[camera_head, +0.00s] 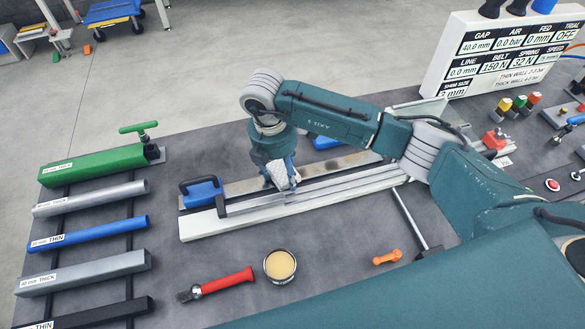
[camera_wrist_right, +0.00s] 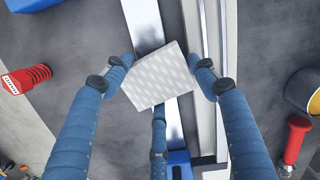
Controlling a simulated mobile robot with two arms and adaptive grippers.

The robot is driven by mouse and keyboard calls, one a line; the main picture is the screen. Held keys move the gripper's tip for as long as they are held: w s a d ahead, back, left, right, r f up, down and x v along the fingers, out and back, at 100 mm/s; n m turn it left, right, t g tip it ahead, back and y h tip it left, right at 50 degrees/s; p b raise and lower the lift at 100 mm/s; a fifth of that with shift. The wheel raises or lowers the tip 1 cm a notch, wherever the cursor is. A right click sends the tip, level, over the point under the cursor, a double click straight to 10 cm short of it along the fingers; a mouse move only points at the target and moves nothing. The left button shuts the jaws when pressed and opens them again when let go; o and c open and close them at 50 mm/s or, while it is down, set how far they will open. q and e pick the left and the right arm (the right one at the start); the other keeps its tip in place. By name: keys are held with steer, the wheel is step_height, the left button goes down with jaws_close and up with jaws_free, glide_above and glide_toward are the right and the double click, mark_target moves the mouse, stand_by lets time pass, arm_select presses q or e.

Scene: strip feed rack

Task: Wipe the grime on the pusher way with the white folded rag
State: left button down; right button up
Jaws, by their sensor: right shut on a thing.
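The white folded rag (camera_head: 285,176) is held in my right gripper (camera_head: 281,170), over the bench fixture. In the right wrist view the fingers of my right gripper (camera_wrist_right: 160,78) close around the pale patterned rag (camera_wrist_right: 158,82). The pusher way (camera_head: 335,163) is a long metal strip beside a white rail; it also shows in the right wrist view (camera_wrist_right: 148,25), running under the rag. A dull brownish tint shows along the strip in the head view. Whether the rag touches the strip I cannot tell. The rag hides part of it. My left gripper is out of view.
A blue block with a black handle (camera_head: 203,191) sits at the way's left end. A tin (camera_head: 280,265), a red-handled tool (camera_head: 222,283) and an orange piece (camera_head: 387,257) lie in front. Several bars rest on a rack at left. A display panel (camera_head: 500,55) stands back right.

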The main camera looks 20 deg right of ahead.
mark_target(313, 173)
steer(key=shift+a, duration=0.4)
steer(key=shift+s+d, duration=0.1)
steer(key=shift+d, duration=4.5)
steer(key=shift+d+f+b, duration=0.1)
steer(key=shift+d+b, duration=0.2)
steer(key=shift+d, duration=1.9)
steer(key=shift+a, duration=2.4)
steer(key=shift+a+b, duration=0.55)
steer(key=shift+a, duration=3.85)
steer(key=shift+d, duration=2.4)
steer(key=shift+d, duration=2)
steer(key=shift+d+b, duration=0.35)
steer(key=shift+d, duration=2.05)
